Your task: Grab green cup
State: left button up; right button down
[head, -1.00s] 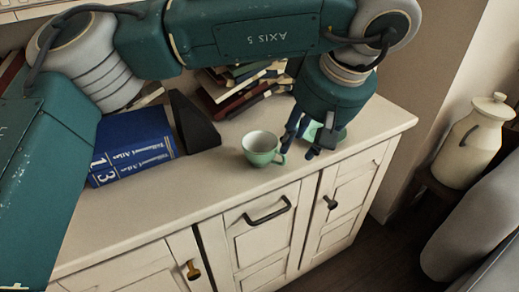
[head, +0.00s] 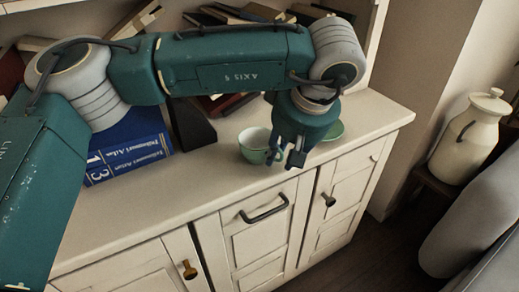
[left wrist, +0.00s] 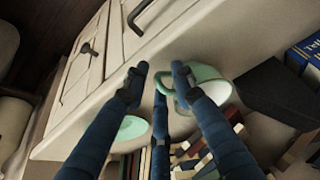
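The pale green cup (head: 254,146) stands upright on the cream cabinet top, white inside. My left gripper (head: 286,157) points down at the cup's right side, with its fingers close to the handle. In the left wrist view the cup (left wrist: 212,84) is partly behind one finger, and its handle lies between the spread fingers of my left gripper (left wrist: 158,76). The gripper is open and holds nothing. Whether a finger touches the handle, I cannot tell. My right gripper is not in view.
A green saucer (head: 334,131) lies right of the gripper; it also shows in the left wrist view (left wrist: 132,128). More books lie behind. The cabinet top's front strip is clear.

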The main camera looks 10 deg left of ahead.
pick_arm(q)
grip_shut()
